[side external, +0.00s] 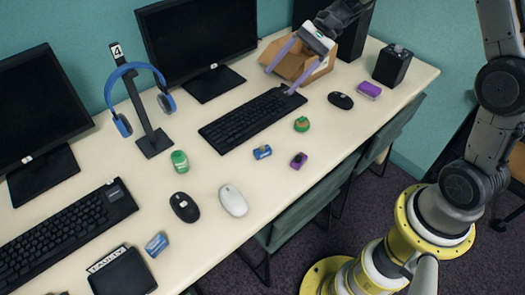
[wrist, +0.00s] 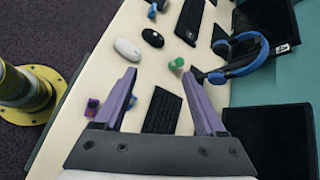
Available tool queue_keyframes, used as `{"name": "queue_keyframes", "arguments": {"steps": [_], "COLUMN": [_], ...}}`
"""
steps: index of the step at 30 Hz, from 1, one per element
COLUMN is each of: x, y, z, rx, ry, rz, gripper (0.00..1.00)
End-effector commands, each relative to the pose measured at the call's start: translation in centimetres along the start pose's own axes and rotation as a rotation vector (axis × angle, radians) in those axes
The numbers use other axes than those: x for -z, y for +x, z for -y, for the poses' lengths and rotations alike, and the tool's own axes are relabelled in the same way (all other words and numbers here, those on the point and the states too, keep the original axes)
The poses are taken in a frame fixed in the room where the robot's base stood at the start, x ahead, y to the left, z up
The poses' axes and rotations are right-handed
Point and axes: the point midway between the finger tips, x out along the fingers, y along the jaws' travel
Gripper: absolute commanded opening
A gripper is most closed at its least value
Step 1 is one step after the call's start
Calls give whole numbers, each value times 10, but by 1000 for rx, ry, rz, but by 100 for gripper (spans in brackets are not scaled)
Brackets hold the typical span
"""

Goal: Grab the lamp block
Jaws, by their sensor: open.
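My gripper (side external: 280,81) is open and empty, with its purple fingers above the back of the table, near a black keyboard and a cardboard box. The fingers also show in the wrist view (wrist: 161,73). I cannot tell which block is the lamp block. Small blocks on the table include a green one (side external: 180,161), a blue one (side external: 262,152), a purple one (side external: 299,160), another green one (side external: 301,124), a purple one at the far right (side external: 369,90) and a blue one at the front left (side external: 156,244). Their markings are too small to read.
The keyboard (side external: 252,119) lies before a monitor (side external: 198,38). The open cardboard box (side external: 325,66) stands behind the gripper. A headphone stand (side external: 155,141) rises at left. A white mouse (side external: 233,200) and black mice (side external: 184,207) lie on the table (side external: 215,270). A black cube (side external: 392,65) stands far right.

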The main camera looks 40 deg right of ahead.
Motion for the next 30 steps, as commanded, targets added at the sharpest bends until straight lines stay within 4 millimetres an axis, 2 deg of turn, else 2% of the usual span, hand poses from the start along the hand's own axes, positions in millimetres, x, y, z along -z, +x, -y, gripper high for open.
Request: {"name": "queue_keyframes", "arguments": {"steps": [1,6,9,13,16,19,23,30], "x": [27,107,151,192,207,214,215,206], "y": [8,35,51,72,84,89,97,141], "z": [-1,-14,-35,-70,-94,-107,-107,-97], "rx": [21,104,142,162,159,160,165,161], "ry": [76,303,422,544,610,646,653,653], "rz": [35,136,182,220,242,253,252,252], "gripper": [72,72,72,72,72,72,72,72]}}
